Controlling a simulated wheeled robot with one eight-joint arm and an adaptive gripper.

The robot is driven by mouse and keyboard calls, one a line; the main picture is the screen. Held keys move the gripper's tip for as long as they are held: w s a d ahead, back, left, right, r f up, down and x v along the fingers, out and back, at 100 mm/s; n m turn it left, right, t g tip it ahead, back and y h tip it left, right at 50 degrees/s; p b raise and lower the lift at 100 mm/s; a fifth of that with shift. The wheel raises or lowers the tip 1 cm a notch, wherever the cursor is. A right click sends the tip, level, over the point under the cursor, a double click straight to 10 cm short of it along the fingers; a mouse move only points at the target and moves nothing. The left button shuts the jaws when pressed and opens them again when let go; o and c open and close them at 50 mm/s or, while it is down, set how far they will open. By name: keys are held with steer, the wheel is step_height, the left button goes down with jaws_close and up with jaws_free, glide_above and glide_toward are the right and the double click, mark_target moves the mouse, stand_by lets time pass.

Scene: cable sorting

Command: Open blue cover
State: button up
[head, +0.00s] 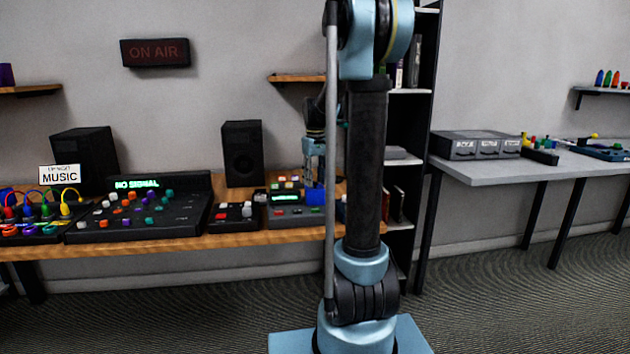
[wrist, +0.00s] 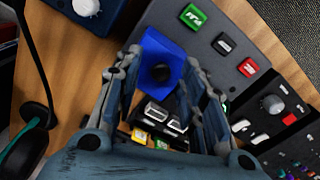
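The blue cover (wrist: 160,48) shows in the wrist view as a blue panel with a round black knob (wrist: 160,73) on it. It sits at the edge of a grey console. In the head view the blue cover (head: 315,196) is a small blue block at the console's right end. My gripper (wrist: 164,62) is open, with one finger to each side of the cover and the knob between them. I cannot tell whether the fingers touch it. In the head view my gripper (head: 314,168) points down just above the cover.
The grey console (wrist: 222,42) carries green, black and red buttons. A mixer (head: 150,215), a small black panel (head: 232,218) and speakers stand on the wooden desk (head: 270,240). Headphones (wrist: 38,115) lie at the wrist view's left. A grey table (head: 580,165) stands at the right.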

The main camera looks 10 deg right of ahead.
steer(key=shift+f, duration=0.1)
jaws_close()
steer(key=shift+w, duration=0.15)
